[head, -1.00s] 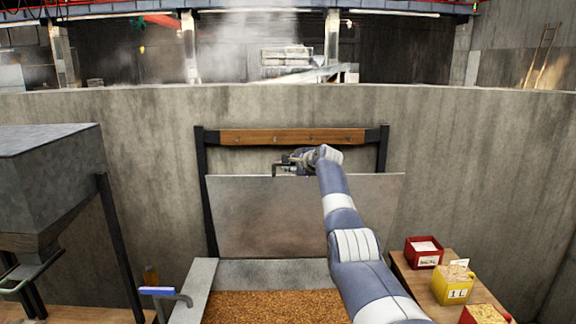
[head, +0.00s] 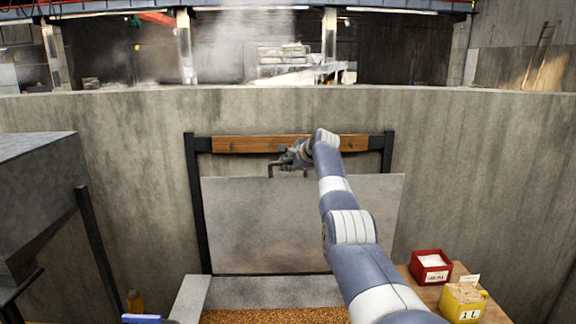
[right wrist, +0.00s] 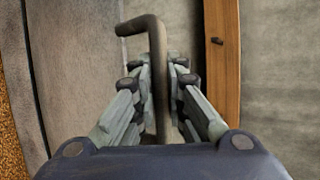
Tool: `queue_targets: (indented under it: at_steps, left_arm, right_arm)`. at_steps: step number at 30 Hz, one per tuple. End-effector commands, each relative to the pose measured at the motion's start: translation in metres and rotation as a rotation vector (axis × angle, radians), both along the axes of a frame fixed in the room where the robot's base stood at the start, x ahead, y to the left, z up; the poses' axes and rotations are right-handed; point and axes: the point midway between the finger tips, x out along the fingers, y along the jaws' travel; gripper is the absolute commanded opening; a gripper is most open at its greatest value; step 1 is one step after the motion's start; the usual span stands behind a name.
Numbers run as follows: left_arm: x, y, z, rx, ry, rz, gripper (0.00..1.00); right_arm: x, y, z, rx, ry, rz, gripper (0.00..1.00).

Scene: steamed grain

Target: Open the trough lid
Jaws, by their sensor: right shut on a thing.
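The trough lid (head: 300,225) is a grey metal panel standing upright at the back of the grain-filled trough (head: 262,292). A dark bent handle (head: 272,168) sticks up at the lid's top edge. My right gripper (head: 290,160) is at that edge, in front of the wooden rail. In the right wrist view, the lid handle (right wrist: 157,70) passes between the fingers of my right gripper (right wrist: 160,88), which are shut on it. My left gripper is not in view.
A wooden rail (head: 235,144) on dark posts stands against the concrete wall behind the lid. A grey hopper (head: 40,195) stands at left. A red box (head: 430,267) and a yellow box (head: 463,302) sit on a wooden table at right.

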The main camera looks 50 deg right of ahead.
Motion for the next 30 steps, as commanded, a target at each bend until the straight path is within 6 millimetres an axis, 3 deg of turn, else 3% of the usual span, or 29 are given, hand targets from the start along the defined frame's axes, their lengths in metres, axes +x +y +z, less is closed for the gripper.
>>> queue_targets:
  at_steps: [1,2,4,19,30]
  left_arm:
    - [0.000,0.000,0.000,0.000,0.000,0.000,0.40]
    - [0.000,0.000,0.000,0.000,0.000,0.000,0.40]
    - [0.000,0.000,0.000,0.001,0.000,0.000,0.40]
    - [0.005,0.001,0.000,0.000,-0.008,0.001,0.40]
    - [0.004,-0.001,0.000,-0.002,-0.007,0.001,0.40]
  right_arm:
    - [0.001,0.000,0.002,-0.003,-0.005,0.001,0.00]
    - [0.001,0.000,0.002,-0.003,-0.005,0.001,0.19]
    - [0.001,0.000,0.002,-0.003,-0.005,0.001,0.33]
    - [-0.004,0.001,0.003,-0.003,-0.001,0.001,0.33]
    - [-0.031,0.013,0.021,-0.006,-0.002,0.000,0.33]
